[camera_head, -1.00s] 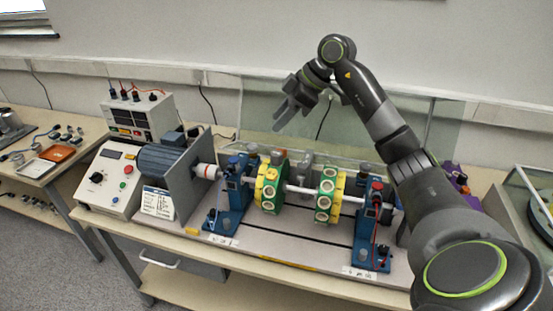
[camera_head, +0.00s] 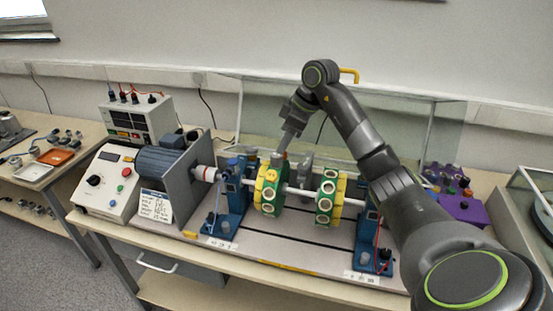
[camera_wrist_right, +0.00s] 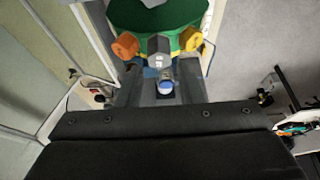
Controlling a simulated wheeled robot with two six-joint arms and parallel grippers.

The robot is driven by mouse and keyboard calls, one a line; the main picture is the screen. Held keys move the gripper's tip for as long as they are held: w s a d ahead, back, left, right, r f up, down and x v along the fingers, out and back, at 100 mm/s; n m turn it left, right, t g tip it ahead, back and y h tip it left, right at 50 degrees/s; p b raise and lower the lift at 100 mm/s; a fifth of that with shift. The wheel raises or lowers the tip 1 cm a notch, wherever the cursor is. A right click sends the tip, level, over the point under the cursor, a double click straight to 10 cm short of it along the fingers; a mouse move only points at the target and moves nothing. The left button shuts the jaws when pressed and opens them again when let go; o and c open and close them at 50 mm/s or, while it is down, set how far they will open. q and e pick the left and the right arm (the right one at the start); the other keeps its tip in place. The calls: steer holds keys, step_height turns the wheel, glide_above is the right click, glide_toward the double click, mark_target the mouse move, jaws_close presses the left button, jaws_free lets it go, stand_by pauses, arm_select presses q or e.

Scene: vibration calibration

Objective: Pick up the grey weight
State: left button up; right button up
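A grey weight (camera_wrist_right: 158,45) with a hexagonal end sits at the rim of a green and yellow disc (camera_wrist_right: 160,15), between two orange pieces. In the head view a small grey piece (camera_head: 277,159), apparently this weight, stands on top of the left disc (camera_head: 269,188). My right gripper (camera_head: 284,151) points down at it from above. In the right wrist view the fingers of my right gripper (camera_wrist_right: 160,70) are apart, with the weight in line with the gap, around the fingertips. Whether they touch it I cannot tell. My left gripper is out of view.
A second green and yellow disc (camera_head: 329,197) is on the same shaft, between blue supports. A motor (camera_head: 165,163) and control box (camera_head: 105,182) stand left. A clear guard (camera_head: 400,128) rises behind. A purple holder (camera_head: 462,208) lies right.

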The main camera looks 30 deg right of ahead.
mark_target(276, 154)
steer(key=p+x, duration=0.2)
steer(key=x, duration=0.3)
steer(key=shift+w+a+f, duration=0.15)
steer(key=shift+w, duration=0.1)
steer(key=shift+w+f, duration=0.1)
steer(key=shift+f, duration=0.2)
steer(key=shift+c, duration=0.4)
steer(key=c, duration=0.5)
